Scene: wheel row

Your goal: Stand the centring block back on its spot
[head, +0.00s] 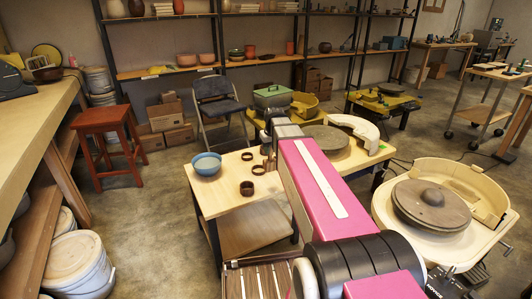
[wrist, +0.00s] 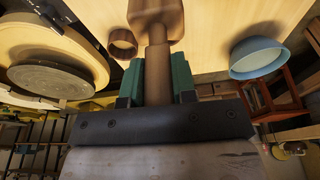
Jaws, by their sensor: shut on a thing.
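The centring block (wrist: 155,18) is brown wood with a broad end and a round handle (wrist: 157,75), seen in the wrist view. My gripper (wrist: 158,82) is shut on the handle, a green pad on each side. The broad end points away from the gripper, over the pale tabletop (wrist: 205,20). I cannot tell whether it touches the top. In the head view my pink arm hides most of the gripper, and only a little brown wood shows beside it above the table (head: 213,196).
Several dark rings (head: 246,188) lie on the table, one (wrist: 122,43) close beside the block in the wrist view. A blue bowl (head: 207,164) stands at the table's left. A round grey disc (head: 325,139) lies behind my arm. A potter's wheel (head: 432,204) stands at right.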

